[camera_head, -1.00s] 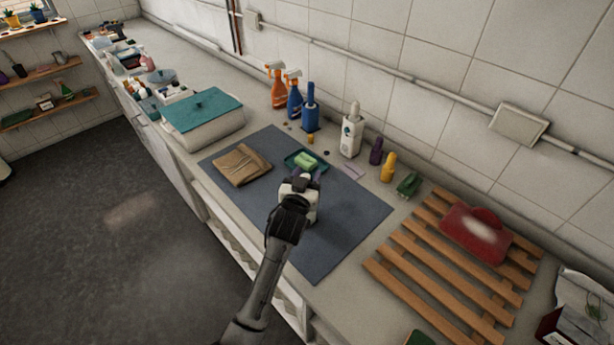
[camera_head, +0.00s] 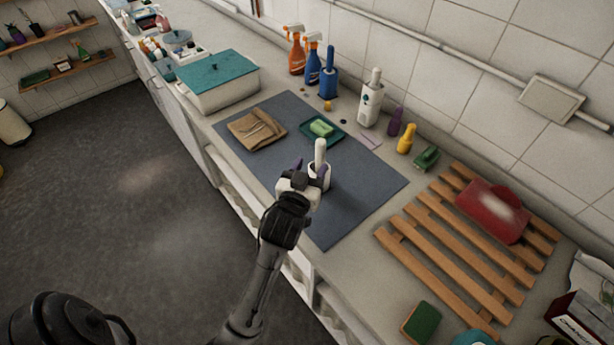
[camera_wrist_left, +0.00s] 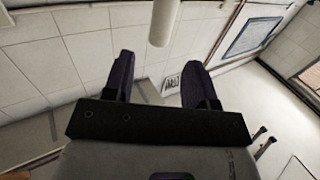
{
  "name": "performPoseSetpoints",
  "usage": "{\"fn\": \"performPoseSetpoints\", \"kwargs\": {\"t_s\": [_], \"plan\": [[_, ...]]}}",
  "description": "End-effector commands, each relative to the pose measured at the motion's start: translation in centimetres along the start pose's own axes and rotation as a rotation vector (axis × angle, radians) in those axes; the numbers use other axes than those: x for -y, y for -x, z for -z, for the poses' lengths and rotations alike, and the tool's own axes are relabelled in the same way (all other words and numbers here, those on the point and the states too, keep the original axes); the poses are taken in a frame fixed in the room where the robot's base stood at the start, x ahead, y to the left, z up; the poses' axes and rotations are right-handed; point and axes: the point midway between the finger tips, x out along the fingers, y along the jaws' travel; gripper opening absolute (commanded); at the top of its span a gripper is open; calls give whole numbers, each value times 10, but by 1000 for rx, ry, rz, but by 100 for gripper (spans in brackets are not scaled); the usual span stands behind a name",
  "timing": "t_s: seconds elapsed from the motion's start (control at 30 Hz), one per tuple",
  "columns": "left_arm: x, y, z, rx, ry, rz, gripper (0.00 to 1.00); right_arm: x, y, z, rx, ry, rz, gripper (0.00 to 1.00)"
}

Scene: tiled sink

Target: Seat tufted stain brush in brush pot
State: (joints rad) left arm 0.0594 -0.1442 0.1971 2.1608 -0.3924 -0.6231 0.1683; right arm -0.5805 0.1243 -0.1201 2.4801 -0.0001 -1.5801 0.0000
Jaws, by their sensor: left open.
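A brush with a pale, rounded handle (camera_head: 320,153) stands upright on the blue-grey mat. Its lower end is in a white pot (camera_head: 324,175), partly hidden by my gripper; the bristles do not show. My left gripper (camera_head: 309,167) is right beside the pot on its near side, with dark purple fingers apart. In the left wrist view the open fingers (camera_wrist_left: 157,78) have a gap between them. The pale handle (camera_wrist_left: 163,20) shows beyond their tips, and I see no finger touching it. My right gripper is not in view.
The mat (camera_head: 350,205) also holds a folded brown cloth (camera_head: 257,129) and a green soap dish (camera_head: 322,131). Bottles, a white holder (camera_head: 371,100) and a blue holder (camera_head: 329,82) line the wall. A wooden rack (camera_head: 455,250) stands right. The mat's right side is clear.

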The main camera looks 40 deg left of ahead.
Motion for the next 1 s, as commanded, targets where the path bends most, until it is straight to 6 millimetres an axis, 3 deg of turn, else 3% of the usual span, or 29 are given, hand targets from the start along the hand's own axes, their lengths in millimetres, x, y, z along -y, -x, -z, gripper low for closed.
{"fn": "performPoseSetpoints", "kwargs": {"t_s": [0.37, 0.47, 0.57, 0.7, 0.8, 0.9, 1.0], "plan": [[0, 21, -2, 7, -3, -1, 52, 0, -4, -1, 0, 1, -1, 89], [0, 32, -21, 82, -25, -25, 52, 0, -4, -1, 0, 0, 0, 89], [-2, 63, -63, 258, -75, -84, 52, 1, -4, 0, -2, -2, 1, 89], [-4, 135, -131, 589, -177, -209, 52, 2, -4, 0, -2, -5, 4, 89], [-2, 192, -166, 809, -250, -300, 52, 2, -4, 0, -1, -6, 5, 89], [4, 242, -189, 986, -313, -377, 52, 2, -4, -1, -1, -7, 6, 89], [9, 279, -200, 1111, -359, -435, 52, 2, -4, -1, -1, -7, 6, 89]]}}
